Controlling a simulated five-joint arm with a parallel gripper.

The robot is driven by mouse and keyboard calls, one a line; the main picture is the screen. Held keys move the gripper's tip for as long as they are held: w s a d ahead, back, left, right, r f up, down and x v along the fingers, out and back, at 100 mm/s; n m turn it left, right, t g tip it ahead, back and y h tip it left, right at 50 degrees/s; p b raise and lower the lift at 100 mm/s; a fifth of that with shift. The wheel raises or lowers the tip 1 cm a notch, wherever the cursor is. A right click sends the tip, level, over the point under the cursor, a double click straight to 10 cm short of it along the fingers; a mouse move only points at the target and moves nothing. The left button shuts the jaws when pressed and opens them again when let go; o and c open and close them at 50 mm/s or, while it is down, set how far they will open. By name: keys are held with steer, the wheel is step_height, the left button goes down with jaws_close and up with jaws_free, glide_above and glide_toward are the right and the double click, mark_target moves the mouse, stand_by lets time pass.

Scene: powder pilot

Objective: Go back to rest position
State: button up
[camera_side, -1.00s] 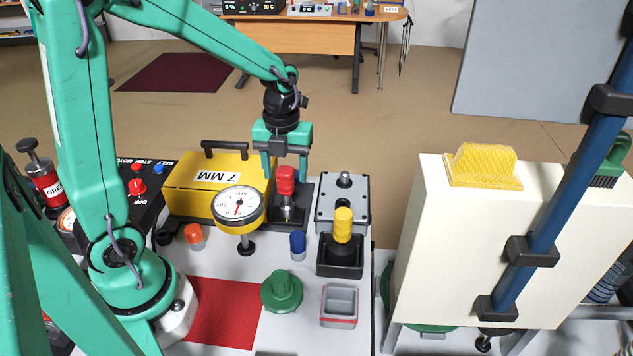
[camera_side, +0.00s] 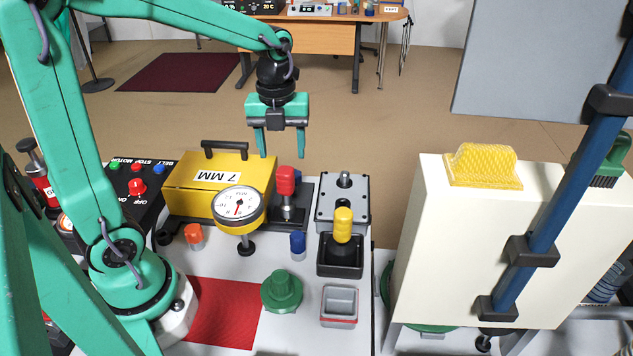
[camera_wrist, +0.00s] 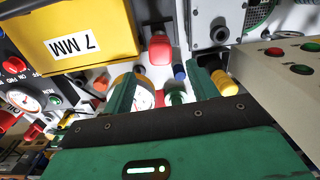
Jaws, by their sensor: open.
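My gripper (camera_side: 280,152) is teal with two straight fingers pointing down. In the side view it hangs in the air above the back of the bench, over the area between the yellow box and the red-topped clamp. Its fingers are spread apart with nothing between them. In the wrist view the two green fingers (camera_wrist: 163,95) also stand apart. The red-topped clamp (camera_side: 286,181) stands upright on its dark base below the gripper, clear of the fingers.
The yellow box marked 7 MM (camera_side: 215,176), the round dial gauge (camera_side: 238,208) and a black control box (camera_side: 137,190) stand left of the clamp. A grey metal block (camera_side: 343,206) and a yellow-handled tool (camera_side: 343,224) stand right. A white cabinet (camera_side: 430,250) is further right.

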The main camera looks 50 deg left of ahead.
steer(key=s+d+r+n+t, duration=0.1)
steer(key=s+n, duration=0.4)
steer(key=n, duration=0.8)
steer(key=s+d+r+n+t, duration=0.2)
steer(key=s+r+n+t, duration=0.2)
steer(key=n, duration=0.9)
steer(key=s, duration=0.2)
steer(key=shift+s+d+r, duration=0.3)
steer(key=shift+r, duration=0.1)
